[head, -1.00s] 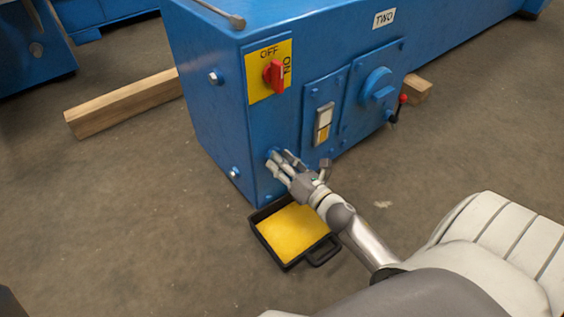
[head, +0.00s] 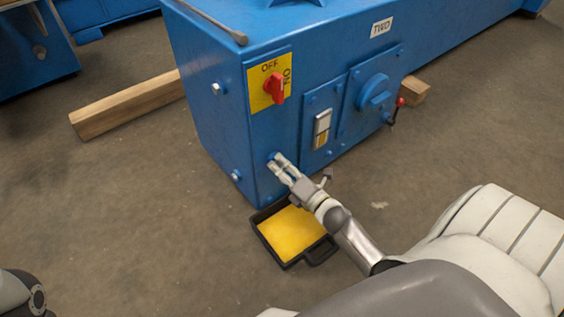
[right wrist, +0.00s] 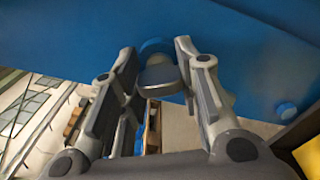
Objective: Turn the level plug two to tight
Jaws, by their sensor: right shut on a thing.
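The level plug two (right wrist: 158,77) is a small knob with a flat grey tab and a round blue base on the front of the blue machine marked TWO (head: 225,150). My right gripper (head: 277,161) reaches it low on the front face, beside the front corner. In the right wrist view, its fingers (right wrist: 155,60) stand on both sides of the tab and are shut on it. The fingers mostly hide the plug in the head view. How tight the plug sits cannot be told. My left gripper is out of view.
A black tray with yellow liquid (head: 270,247) lies on the floor under my right gripper. The machine also carries a red switch (head: 274,88), a sight glass (head: 321,129), a round blue cover (head: 374,92) and a red-knobbed lever (head: 397,108). A wooden beam (head: 125,104) lies at left.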

